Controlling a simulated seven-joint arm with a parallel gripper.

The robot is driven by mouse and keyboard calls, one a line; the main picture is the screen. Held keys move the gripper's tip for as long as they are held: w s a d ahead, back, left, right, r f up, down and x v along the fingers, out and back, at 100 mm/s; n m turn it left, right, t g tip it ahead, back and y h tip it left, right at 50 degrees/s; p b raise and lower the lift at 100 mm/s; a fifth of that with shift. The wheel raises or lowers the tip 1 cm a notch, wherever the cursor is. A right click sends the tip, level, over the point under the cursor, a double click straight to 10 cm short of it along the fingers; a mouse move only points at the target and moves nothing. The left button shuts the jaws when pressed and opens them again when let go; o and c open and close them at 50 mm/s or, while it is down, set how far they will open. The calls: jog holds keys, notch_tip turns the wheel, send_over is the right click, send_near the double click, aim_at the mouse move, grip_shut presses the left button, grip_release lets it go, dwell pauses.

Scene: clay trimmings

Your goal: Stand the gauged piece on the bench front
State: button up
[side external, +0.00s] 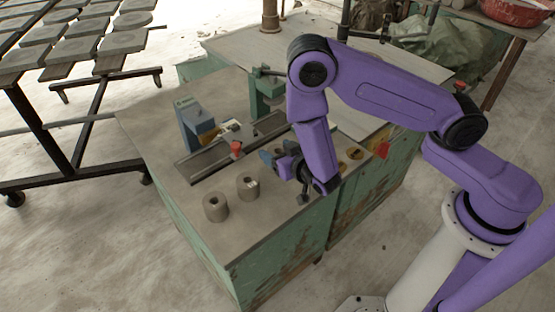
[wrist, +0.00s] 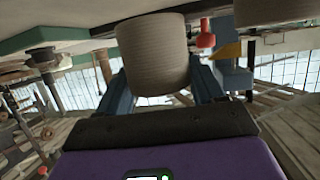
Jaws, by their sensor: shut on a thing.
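My gripper (side external: 272,156) is at the middle of the bench, low over its top, to the right of the metal rail. In the wrist view, its two blue fingers are shut on a grey clay cylinder (wrist: 155,55) with fine ridges, one finger on each side. In the side view the held cylinder is mostly hidden by the gripper, and I cannot tell whether it touches the bench. The bench front (side external: 225,240) holds two similar grey hollow cylinders standing upright, one nearer the corner (side external: 215,207) and one behind it to the right (side external: 247,187); the second has a pale mark.
A blue-grey gauge device (side external: 194,122) and a red knob (side external: 236,149) stand by the rail (side external: 212,160), left of my gripper. A green vise-like fixture (side external: 267,90) is behind. Yellow items (side external: 354,153) lie at the right. The front-left bench top is clear around the cylinders.

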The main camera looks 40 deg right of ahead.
jog(key=shift+w+f, duration=0.1)
jog(key=shift+f, duration=1.55)
jog(key=shift+f, duration=0.2)
jog(key=o, duration=1.2)
jog(key=shift+o, duration=0.2)
jog(key=shift+r, duration=0.1)
